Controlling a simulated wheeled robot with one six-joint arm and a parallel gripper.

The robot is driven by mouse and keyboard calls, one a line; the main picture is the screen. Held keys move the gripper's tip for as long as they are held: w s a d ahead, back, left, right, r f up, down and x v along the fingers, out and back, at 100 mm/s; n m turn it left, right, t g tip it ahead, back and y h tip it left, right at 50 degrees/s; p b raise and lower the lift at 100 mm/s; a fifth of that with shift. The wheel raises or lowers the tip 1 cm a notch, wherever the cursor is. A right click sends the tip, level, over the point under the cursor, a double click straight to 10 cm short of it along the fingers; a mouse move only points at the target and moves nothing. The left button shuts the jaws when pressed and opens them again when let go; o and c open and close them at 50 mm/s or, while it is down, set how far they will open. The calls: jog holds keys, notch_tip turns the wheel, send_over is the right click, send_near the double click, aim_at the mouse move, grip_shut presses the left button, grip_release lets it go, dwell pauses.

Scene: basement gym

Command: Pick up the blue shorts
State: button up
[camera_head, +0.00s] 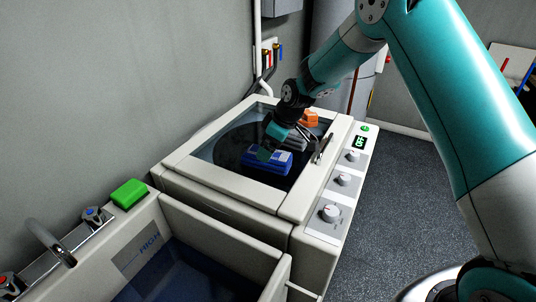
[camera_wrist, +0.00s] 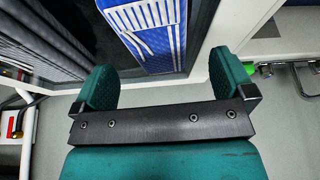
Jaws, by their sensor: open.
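The blue shorts (camera_head: 268,163) lie folded, with white stripes, on the dark top panel of the white washing machine (camera_head: 232,198), close to its front frame. In the wrist view the blue shorts (camera_wrist: 152,28) are at the upper middle, beyond the fingertips. My gripper (camera_head: 270,147) is just above and beside the shorts in the head view and partly covers them. In the wrist view my gripper (camera_wrist: 164,76) has its two green fingers wide apart with nothing between them.
The washer's handle (camera_head: 322,150) and control knobs (camera_head: 331,213) are to the right. A sink basin (camera_head: 170,270) with a green block (camera_head: 129,193) stands at the front left.

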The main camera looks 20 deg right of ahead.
jog(key=shift+p+x, duration=1.35)
jog(key=shift+x, duration=1.5)
jog(key=shift+s+d, duration=0.1)
jog(key=shift+d, duration=0.1)
jog(key=c, duration=1.1)
